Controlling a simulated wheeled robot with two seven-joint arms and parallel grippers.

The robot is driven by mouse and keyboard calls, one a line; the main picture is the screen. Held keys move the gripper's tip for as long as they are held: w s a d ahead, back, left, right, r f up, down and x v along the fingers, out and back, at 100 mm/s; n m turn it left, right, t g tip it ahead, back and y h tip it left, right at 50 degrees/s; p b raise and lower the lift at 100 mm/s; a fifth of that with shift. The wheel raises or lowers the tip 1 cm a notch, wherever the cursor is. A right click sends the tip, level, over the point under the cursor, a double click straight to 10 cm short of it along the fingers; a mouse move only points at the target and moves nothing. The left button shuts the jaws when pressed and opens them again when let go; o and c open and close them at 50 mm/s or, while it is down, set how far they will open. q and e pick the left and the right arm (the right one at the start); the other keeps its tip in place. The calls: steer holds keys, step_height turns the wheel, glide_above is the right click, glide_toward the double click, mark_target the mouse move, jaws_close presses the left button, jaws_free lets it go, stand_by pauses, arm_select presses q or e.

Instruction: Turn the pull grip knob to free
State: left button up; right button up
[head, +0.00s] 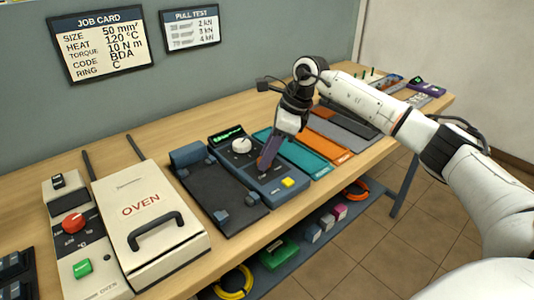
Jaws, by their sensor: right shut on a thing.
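My right gripper (265,164) reaches down from above onto the blue-grey tester (260,184). It is shut on a small part of the tester's panel, taken to be the pull grip knob. The fingers hide most of that part, so its setting cannot be read. The tester has a lit green display (227,135), a round white knob (241,146) just left of the fingers and a yellow button (288,182) to their lower right. My left gripper is not in view.
A dark flat fixture (222,193) lies left of the tester. Further left are a cream oven (150,222) and a control box with a red knob (74,222). Teal (313,157) and orange (325,143) trays lie to the right. A job card (103,42) hangs on the wall.

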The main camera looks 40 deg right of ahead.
stand_by(0.5)
steer(key=o, duration=1)
steer(key=shift+o, duration=0.2)
steer(key=v, duration=1)
steer(key=shift+r, duration=0.15)
steer(key=shift+s+d, duration=0.1)
